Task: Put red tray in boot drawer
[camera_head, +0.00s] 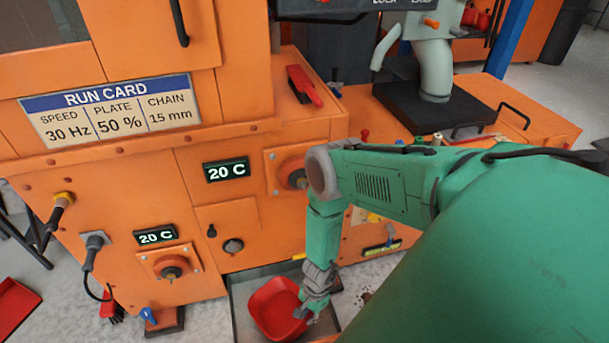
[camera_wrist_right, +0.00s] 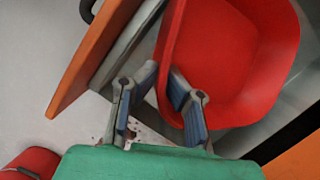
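The red tray (camera_head: 272,308) sits tilted a little in the pulled-out grey boot drawer (camera_head: 240,312) at the bottom of the orange machine. In the right wrist view the tray (camera_wrist_right: 225,60) fills the upper right, inside the drawer's grey wall (camera_wrist_right: 128,45). My right gripper (camera_head: 309,312) points down at the tray's right side. In the wrist view its two fingers (camera_wrist_right: 161,75) stand apart, with the tray's rim showing between them; one finger overlaps the tray's inside. Contact with the rim cannot be told. My left gripper is out of view.
The orange machine (camera_head: 120,200) stands behind the drawer, with cables and knobs sticking out. Another red tray (camera_head: 15,303) lies at the far left on the floor. My green right arm blocks much of the right side.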

